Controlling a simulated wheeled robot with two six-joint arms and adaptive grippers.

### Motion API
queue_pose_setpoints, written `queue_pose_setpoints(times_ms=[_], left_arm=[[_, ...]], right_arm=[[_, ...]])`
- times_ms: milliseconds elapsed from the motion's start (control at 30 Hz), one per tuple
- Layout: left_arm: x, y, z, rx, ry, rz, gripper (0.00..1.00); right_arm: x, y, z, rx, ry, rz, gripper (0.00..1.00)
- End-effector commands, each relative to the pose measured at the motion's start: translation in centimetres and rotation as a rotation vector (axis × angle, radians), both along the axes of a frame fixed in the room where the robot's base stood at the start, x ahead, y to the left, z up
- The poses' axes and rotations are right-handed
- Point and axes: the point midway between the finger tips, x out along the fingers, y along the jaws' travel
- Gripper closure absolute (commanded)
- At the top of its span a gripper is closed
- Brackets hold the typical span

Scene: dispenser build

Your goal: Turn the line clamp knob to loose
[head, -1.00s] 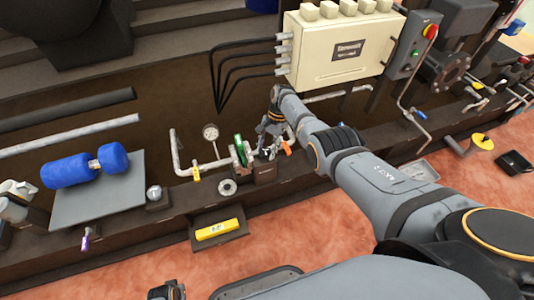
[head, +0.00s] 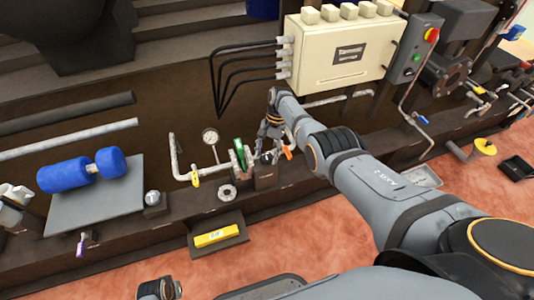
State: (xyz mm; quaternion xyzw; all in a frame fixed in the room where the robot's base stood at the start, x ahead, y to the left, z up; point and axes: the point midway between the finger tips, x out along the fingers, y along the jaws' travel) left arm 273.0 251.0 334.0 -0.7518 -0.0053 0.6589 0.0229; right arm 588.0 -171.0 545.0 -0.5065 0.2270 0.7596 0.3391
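My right gripper (head: 268,146) reaches down at the clamp assembly on the dark bench ledge, in the middle of the head view. Its fingers are small and dark here, and I cannot tell whether they are open or shut. Just left of it stands a green part (head: 239,152) on the pipe fitting. An orange handle (head: 287,152) shows just right of it. The line clamp knob itself cannot be made out; the gripper covers that spot. My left gripper (head: 160,289) shows only partly at the bottom edge, away from the bench; its fingers are unclear.
A pressure gauge (head: 210,137) and a yellow-handled pipe valve (head: 195,178) stand left of the gripper. A metal ring (head: 227,192) lies in front. A tray with a yellow block (head: 216,236) juts out below. A cream junction box (head: 338,52) stands behind.

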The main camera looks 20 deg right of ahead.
Motion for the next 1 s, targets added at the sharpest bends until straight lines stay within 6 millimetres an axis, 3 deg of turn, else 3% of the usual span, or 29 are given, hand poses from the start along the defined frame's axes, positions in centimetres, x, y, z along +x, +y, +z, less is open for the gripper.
queue_pose_setpoints(times_ms=[433,800,1000], left_arm=[[0.0,0.0,0.0,0.0,0.002,0.0,1.0],[0.0,0.0,0.0,0.0,0.001,0.0,1.0],[0.0,0.0,0.0,0.0,0.001,0.0,1.0]], right_arm=[[0.4,-0.3,0.9,0.0,-0.004,-0.001,0.33],[2.5,-2.7,8.7,-0.001,-0.005,-0.001,0.33],[3.1,-3.4,10.9,0.0,-0.001,0.0,0.33]])
